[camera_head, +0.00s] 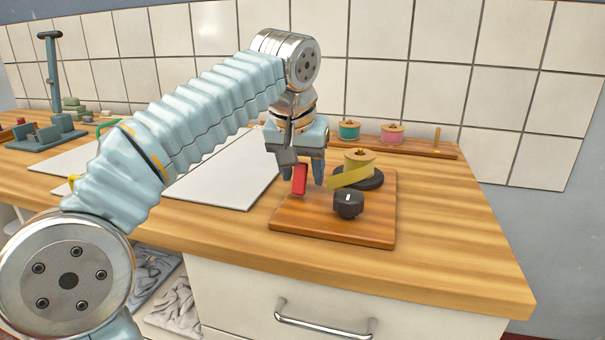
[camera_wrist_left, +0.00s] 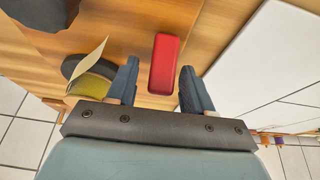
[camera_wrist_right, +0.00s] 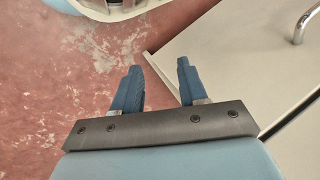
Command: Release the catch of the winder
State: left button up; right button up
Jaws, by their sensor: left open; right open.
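The winder is a brown wooden board (camera_head: 330,233) on the counter. On it are a yellow spool (camera_head: 359,162) on a dark disc, a black knob (camera_head: 348,204) and a red catch (camera_head: 300,179). My left gripper (camera_head: 302,176) is open just above the board at the red catch. In the left wrist view the red catch (camera_wrist_left: 164,63) shows between and slightly beyond the open fingertips (camera_wrist_left: 158,82), and I cannot tell whether they touch it. My right gripper (camera_wrist_right: 160,80) is open and empty, away from the winder, over the red floor beside the cabinet.
White panels (camera_head: 228,172) lie on the counter left of the winder. A wooden rack (camera_head: 415,147) with a teal spool (camera_head: 349,131) and a pink spool (camera_head: 392,134) stands behind it by the tiled wall. A drawer handle (camera_head: 323,322) sticks out below. The counter's right side is clear.

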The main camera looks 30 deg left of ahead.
aim_at(300, 173)
pick_arm(q)
jog(key=shift+w+f, duration=0.1)
jog(key=shift+f, duration=0.05)
jog(key=shift+c, duration=0.3)
grip_shut()
jog(key=shift+t+b, duration=0.4)
jog(key=shift+b, duration=0.3)
jog(key=t+b, duration=0.1)
jog(key=b, duration=0.2)
jog(key=s+t+y+b, duration=0.1)
jog(key=t+b, duration=0.1)
jog(key=b, duration=0.1)
jog(key=s+t+b, duration=0.1)
jog(key=t+b, duration=0.1)
jog(key=b, duration=0.1)
jog(key=shift+d, duration=0.2)
jog(key=t+b, duration=0.1)
jog(key=b, duration=0.1)
jog(key=s+t+y+b, duration=0.1)
jog(key=b, duration=0.2)
jog(key=shift+d+r+t, duration=0.1)
jog(key=shift+r+t, duration=0.1)
jog(key=shift+t, duration=0.1)
jog(key=shift+s+d+r+t+b, duration=0.1)
jog(key=shift+s+r+t+b, duration=0.15)
jog(key=shift+t+b, duration=0.55)
pick_arm(e)
notch_tip(300, 173, down, 17)
jog(key=d, duration=0.1)
jog(key=shift+w+d, duration=0.35)
